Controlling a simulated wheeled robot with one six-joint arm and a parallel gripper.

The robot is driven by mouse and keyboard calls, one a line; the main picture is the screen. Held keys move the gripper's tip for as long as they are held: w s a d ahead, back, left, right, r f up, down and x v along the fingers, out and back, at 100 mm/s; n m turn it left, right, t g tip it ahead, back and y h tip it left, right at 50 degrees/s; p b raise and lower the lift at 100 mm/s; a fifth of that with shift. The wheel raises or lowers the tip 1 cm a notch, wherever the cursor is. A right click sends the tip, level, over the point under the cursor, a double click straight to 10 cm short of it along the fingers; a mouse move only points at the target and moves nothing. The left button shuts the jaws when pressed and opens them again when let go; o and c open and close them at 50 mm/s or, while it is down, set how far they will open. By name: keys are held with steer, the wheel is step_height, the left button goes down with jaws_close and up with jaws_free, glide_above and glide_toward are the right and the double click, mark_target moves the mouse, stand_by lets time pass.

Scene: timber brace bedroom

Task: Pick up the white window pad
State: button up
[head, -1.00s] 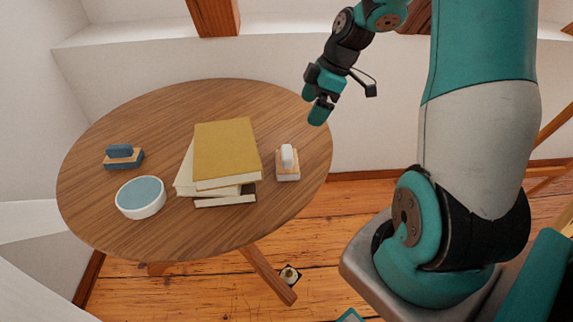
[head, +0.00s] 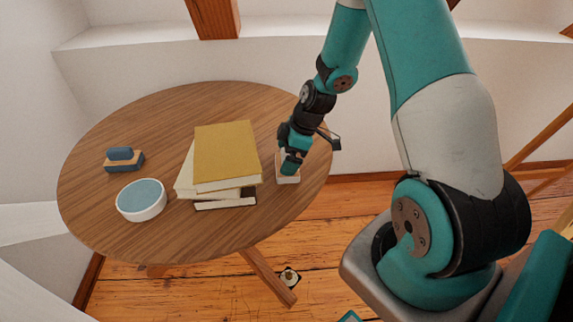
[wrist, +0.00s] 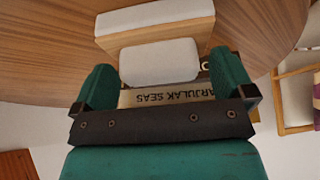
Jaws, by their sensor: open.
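The white window pad (head: 288,179) lies on the round wooden table, right of the book stack. It has a white lower layer, a wooden block and a rounded white handle. In the head view my gripper (head: 291,166) is over it and hides most of it. In the wrist view the pad's white handle (wrist: 160,63) appears between my two green fingers (wrist: 163,82), with a gap on each side. My gripper is open and holds nothing. Whether the fingertips reach down beside the handle is hard to tell.
A stack of books (head: 226,152) stands close on the pad's left; a spine (wrist: 150,98) shows behind the fingers in the wrist view. A blue pad (head: 124,160) and a white-rimmed round dish (head: 141,200) sit farther left on the table (head: 165,115).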

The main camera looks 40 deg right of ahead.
steer(key=c, duration=1)
steer(key=shift+w, duration=0.1)
step_height(320, 180, up, 20)
steer(key=shift+p, duration=0.35)
